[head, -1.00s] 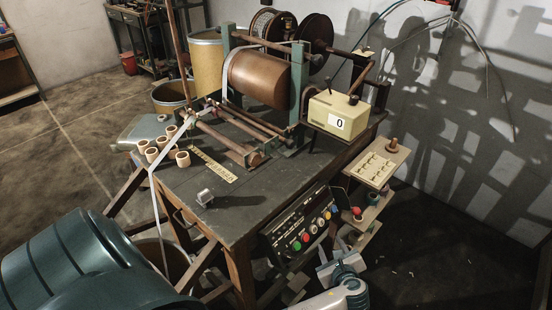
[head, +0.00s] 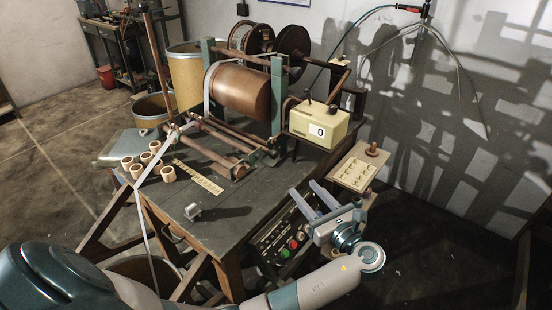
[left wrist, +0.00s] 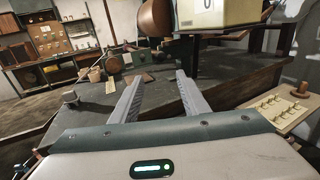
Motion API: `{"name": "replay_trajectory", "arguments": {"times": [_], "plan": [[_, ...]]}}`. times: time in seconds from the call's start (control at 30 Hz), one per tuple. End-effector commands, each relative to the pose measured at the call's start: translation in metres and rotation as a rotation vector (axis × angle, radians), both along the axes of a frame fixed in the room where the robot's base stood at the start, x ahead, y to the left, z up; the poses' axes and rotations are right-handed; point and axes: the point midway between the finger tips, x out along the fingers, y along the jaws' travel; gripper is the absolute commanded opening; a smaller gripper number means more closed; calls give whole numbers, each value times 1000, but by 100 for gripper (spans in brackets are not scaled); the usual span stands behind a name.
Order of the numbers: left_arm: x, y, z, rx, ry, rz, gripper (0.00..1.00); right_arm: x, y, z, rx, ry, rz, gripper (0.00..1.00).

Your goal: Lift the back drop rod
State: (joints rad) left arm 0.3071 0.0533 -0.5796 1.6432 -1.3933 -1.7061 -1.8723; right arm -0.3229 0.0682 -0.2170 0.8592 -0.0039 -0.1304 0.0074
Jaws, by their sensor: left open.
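The winding machine has a copper-brown drum (head: 240,92) between green posts. Brown rods (head: 215,150) lie in front of and below the drum; I cannot tell which one is the back drop rod. A white tape (head: 143,215) runs over their left end and hangs past the table's edge. My left gripper (head: 303,188) is open and empty, off the table's front right side, below the counter box, clear of the rods. In the left wrist view its fingers (left wrist: 160,76) are spread with nothing between them. My right gripper is not in view.
A cream counter box (head: 319,122) showing 0 stands at the table's right, close to my gripper. A pegged board (head: 357,166) juts out at the right.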

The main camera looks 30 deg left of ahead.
Motion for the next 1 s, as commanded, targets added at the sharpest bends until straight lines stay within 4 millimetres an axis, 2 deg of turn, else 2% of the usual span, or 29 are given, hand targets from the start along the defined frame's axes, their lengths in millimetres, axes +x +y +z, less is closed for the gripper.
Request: {"name": "replay_trajectory", "arguments": {"times": [0.27,1.0], "plan": [[12,23,2,3,-1,1,41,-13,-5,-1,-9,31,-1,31],[68,135,1,1,0,0,41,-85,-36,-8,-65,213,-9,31]]}}
